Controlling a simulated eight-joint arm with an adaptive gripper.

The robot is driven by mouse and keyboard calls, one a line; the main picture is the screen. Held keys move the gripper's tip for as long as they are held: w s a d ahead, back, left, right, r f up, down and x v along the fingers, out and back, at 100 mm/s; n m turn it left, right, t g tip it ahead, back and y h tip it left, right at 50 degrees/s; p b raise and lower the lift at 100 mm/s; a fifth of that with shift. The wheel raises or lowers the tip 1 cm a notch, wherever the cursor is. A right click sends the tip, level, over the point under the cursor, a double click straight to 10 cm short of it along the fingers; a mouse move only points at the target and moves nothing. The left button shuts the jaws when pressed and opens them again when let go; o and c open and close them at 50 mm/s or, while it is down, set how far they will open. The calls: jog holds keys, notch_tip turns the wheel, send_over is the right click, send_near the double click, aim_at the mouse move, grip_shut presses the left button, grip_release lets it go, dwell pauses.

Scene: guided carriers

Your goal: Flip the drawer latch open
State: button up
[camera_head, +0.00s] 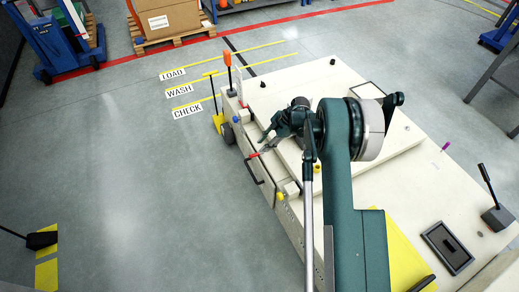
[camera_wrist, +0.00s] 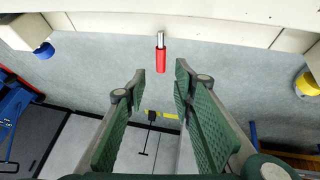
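The drawer latch shows in the wrist view as a short metal rod with a red grip (camera_wrist: 160,60), standing out from the edge of a cream body. In the head view its red end (camera_head: 253,155) shows at the side of the cream carrier (camera_head: 285,88), just above a black drawer handle (camera_head: 254,172). My gripper (camera_wrist: 160,76) is open and empty, with green padded fingers. In the wrist view the red grip lies between and just beyond the fingertips; contact cannot be told. In the head view my gripper (camera_head: 264,140) is beside the latch, partly hidden by my arm.
An orange-handled lever (camera_head: 228,60) stands at the carrier's far left corner. A black lever (camera_head: 488,185) and a dark framed panel (camera_head: 447,247) are on its top at right. A loaded pallet (camera_head: 170,40) stands behind. The grey floor at left is mostly clear.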

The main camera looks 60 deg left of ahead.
jog(key=v, duration=0.4)
dwell(0.8)
